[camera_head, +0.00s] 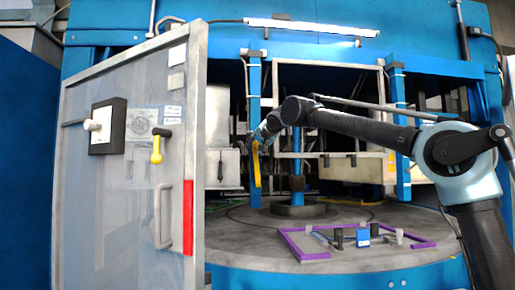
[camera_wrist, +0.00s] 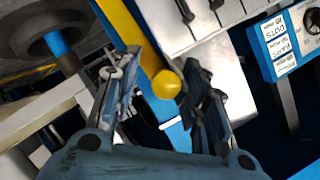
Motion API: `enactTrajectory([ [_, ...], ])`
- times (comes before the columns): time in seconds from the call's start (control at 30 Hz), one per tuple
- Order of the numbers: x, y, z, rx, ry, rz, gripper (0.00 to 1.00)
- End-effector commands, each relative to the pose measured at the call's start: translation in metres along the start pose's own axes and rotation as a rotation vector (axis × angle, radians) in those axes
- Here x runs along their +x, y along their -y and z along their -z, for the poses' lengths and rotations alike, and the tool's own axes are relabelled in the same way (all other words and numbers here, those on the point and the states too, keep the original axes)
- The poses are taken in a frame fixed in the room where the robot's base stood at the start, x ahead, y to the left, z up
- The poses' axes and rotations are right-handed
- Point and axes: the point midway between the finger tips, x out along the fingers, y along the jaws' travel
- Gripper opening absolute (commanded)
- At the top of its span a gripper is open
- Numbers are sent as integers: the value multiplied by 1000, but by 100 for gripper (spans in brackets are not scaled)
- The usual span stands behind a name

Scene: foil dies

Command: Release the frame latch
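A yellow lever (camera_head: 257,166) hangs along the blue post (camera_head: 254,90) inside the machine in the head view; it looks like the frame latch. In the wrist view a yellow bar with a round knob (camera_wrist: 166,85) runs between the fingers of my gripper (camera_wrist: 161,62). The fingers are open, one on each side, with a gap visible on the right; contact on the left is unclear. In the head view my gripper (camera_head: 266,135) is at the upper part of the lever and partly hides it.
A door (camera_head: 125,185) stands open at left, with a second yellow handle (camera_head: 157,146) and a grey pull bar (camera_head: 160,215). A round table (camera_head: 240,235) carries a purple frame (camera_head: 290,245) with small black and blue parts. A labelled blue box (camera_wrist: 270,50) lies right in the wrist view.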

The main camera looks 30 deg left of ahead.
Motion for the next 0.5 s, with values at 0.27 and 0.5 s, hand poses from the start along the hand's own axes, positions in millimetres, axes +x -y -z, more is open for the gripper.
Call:
enactTrajectory([
  [0.27, 0, 1, -1, -1, 1, 2, 41],
  [0.5, -11, 2, -1, -2, 1, 3, 41],
])
